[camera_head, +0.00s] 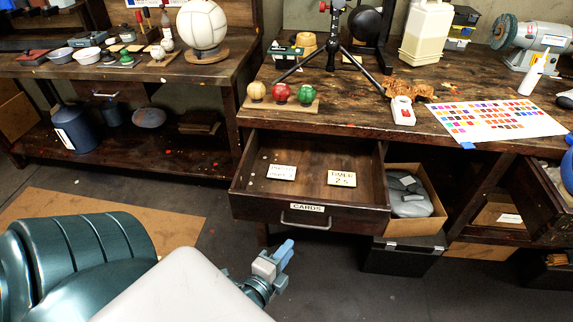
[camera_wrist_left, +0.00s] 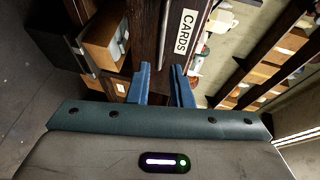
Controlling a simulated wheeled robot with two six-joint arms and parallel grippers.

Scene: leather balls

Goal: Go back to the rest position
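My left gripper (camera_head: 284,252) is low in front of the open drawer, below and left of its handle. In the left wrist view its two blue fingers (camera_wrist_left: 162,78) stand slightly apart, with nothing between them. The open drawer (camera_head: 262,209) carries a CARDS label (camera_head: 307,207), which also shows in the left wrist view (camera_wrist_left: 185,32). Two labelled cards lie flat in the drawer: a left card (camera_head: 282,172) and a right card reading TIMER (camera_head: 342,178). My right gripper is not in view.
The bench top (camera_head: 350,105) holds a tripod (camera_head: 333,45), a colour chart (camera_head: 500,120) and a wooden strip (camera_head: 300,107) with three small balls. A box (camera_head: 425,225) with a grey item stands right of the drawer. Floor (camera_head: 330,290) in front is clear.

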